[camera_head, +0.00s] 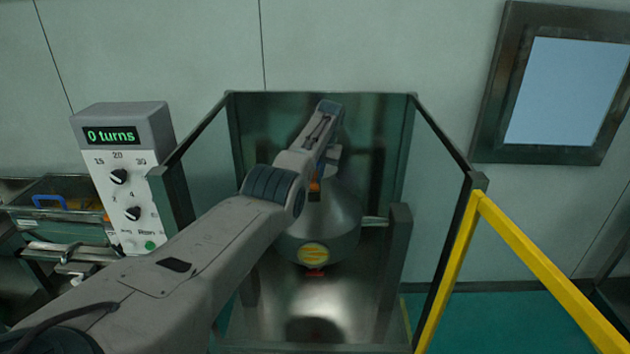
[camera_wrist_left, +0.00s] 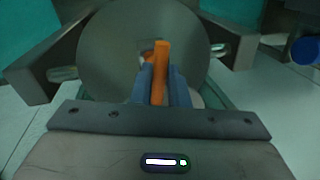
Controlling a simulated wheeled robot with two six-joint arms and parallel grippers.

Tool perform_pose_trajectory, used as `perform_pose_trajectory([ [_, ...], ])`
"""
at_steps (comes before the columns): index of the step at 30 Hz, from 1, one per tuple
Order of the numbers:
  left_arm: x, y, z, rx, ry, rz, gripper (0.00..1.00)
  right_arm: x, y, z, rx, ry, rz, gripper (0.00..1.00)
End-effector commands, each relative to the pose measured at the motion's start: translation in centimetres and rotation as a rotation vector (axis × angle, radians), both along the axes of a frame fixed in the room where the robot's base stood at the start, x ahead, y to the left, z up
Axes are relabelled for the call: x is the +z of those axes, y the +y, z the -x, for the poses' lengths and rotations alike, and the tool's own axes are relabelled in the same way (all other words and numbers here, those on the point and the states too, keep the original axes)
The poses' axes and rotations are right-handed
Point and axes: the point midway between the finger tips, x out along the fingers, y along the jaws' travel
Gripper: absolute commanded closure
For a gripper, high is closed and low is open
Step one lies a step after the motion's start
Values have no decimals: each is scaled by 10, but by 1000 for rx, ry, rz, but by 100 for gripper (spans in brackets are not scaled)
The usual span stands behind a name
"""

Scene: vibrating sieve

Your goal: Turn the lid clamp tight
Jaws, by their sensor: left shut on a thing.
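The lid clamp shows as an orange handle (camera_wrist_left: 161,70) in the left wrist view, standing out from the round grey lid (camera_wrist_left: 110,50). My left gripper (camera_wrist_left: 159,86) is shut on this orange handle, its two blue-grey fingers on either side of it. In the head view my left arm reaches over the rounded metal sieve vessel (camera_head: 340,215), and only a small orange bit of the clamp (camera_head: 315,186) shows below the wrist. The arm hides most of the lid there. My right gripper is not in view.
A control box (camera_head: 125,130) at the left reads "0 turns". Dark posts and clear panels enclose the vessel on its metal base (camera_head: 340,297). A yellow rail (camera_head: 540,265) runs at the right. A tray (camera_head: 60,195) with a blue handle stands far left.

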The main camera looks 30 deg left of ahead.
Motion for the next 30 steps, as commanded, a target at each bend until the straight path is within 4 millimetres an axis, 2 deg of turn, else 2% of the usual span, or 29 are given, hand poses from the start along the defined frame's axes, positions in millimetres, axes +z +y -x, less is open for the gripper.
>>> perform_pose_trajectory([
  [1, -2, 0, -1, 28, -5, 0, 100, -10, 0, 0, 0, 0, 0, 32],
  [9, -1, -1, -2, 131, -4, 0, 100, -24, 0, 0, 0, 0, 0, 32],
  [29, 1, -1, -2, 172, -3, 0, 100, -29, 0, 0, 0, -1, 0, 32],
  [30, 1, -1, -2, 172, -3, 0, 78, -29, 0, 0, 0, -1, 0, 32],
])
